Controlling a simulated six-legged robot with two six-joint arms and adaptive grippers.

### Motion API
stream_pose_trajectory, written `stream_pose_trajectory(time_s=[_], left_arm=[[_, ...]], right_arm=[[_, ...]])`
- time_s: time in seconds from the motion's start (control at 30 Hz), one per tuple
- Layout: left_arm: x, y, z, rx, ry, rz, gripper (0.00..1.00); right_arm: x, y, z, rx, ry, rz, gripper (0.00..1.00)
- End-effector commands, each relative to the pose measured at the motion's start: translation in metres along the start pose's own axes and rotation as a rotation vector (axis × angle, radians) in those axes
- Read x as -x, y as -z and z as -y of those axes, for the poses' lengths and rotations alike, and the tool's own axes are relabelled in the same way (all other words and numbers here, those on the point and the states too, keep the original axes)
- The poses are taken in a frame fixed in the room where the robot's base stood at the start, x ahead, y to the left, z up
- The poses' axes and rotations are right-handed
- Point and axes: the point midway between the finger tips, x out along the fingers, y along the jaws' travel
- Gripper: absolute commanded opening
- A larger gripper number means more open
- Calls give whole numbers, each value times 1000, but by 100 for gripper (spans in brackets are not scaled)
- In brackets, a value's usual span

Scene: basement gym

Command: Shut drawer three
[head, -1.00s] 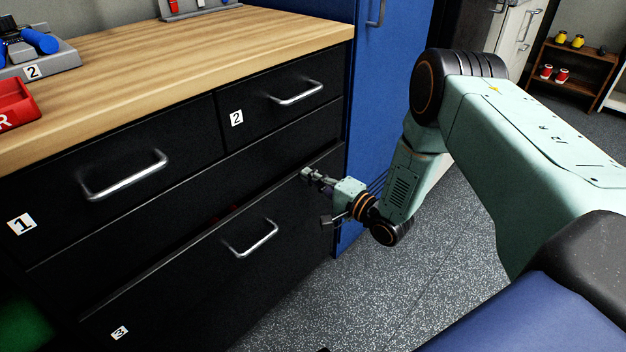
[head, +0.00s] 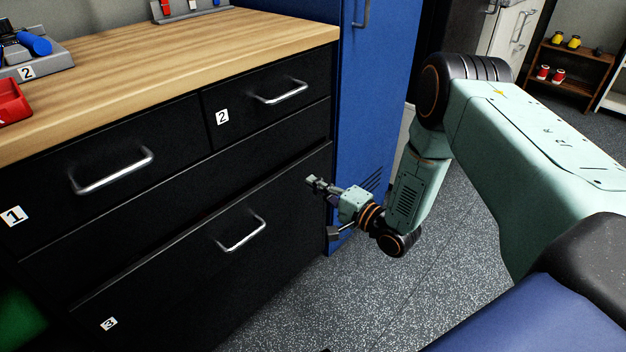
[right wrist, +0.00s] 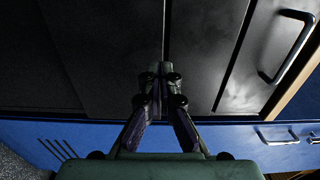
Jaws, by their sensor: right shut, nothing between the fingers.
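Drawer three (head: 165,285) is the wide black bottom drawer with a "3" label (head: 109,324) and a silver bar handle (head: 242,234). Its front stands slightly proud of the black panel above, with a narrow dark gap along its top edge. My right gripper (head: 313,182) is shut and empty, with its fingertips at the upper right corner of the drawer front. In the right wrist view the closed fingers (right wrist: 153,72) point at the black front beside the seam; I cannot tell whether they touch. My left gripper is not in view.
Drawer one (head: 110,170) and drawer two (head: 270,95) look closed above. A blue cabinet (head: 375,110) stands close on the right, beside my right arm. A wooden top (head: 160,65) holds a red bin (head: 12,103) and a tool rack. Speckled floor in front is clear.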

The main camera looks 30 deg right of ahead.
Motion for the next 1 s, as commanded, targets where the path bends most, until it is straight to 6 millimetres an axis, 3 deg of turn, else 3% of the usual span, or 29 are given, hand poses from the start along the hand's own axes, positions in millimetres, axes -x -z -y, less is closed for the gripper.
stream_pose_trajectory(time_s=[0.1,0.4,0.77,0.87,1.0], left_arm=[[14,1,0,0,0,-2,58],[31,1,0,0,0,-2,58],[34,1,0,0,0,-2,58],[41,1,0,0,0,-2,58],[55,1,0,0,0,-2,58]], right_arm=[[23,1,4,-2,-3,-3,0],[70,0,3,0,-1,-2,0],[86,-1,1,0,-2,1,0],[85,-16,-2,-8,-23,34,0],[77,-71,-13,-28,-73,139,0]])
